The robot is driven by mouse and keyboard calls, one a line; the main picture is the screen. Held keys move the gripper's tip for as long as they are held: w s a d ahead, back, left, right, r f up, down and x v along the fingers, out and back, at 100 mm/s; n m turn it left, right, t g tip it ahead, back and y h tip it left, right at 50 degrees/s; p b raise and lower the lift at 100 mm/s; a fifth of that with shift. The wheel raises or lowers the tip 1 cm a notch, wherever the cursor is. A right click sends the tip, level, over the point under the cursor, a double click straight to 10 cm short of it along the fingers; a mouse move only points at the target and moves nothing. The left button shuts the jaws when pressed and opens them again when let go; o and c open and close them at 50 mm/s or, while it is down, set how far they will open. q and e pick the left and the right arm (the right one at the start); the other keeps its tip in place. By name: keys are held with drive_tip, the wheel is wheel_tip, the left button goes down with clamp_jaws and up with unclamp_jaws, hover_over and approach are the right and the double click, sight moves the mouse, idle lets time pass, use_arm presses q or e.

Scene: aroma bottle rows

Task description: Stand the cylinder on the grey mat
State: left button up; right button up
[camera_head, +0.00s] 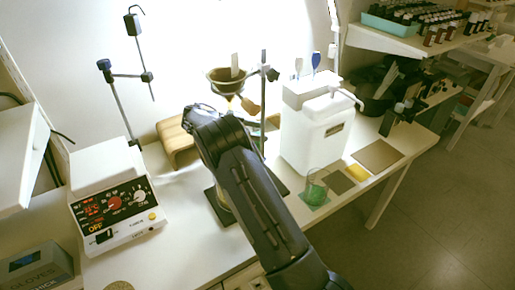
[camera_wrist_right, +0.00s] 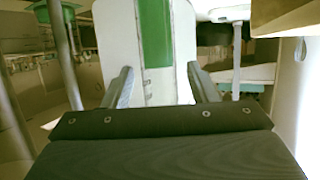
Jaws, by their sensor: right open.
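I cannot clearly make out the cylinder in either view; my right arm hides part of the bench. A grey-brown mat (camera_head: 377,156) lies flat and bare near the bench's right end. A smaller brownish-grey mat (camera_head: 340,182) lies closer, also bare. I cannot tell which is the task's grey mat. My right gripper (camera_wrist_right: 157,88) is open in the wrist view, with a white body bearing a green strip (camera_wrist_right: 155,35) beyond its fingers. In the head view its fingers are hidden behind my dark wrist. My left gripper is not in view.
A stand with a funnel (camera_head: 227,82) is behind my arm. A control box (camera_head: 115,205) is at left.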

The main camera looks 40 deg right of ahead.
clamp_jaws()
idle(0.3)
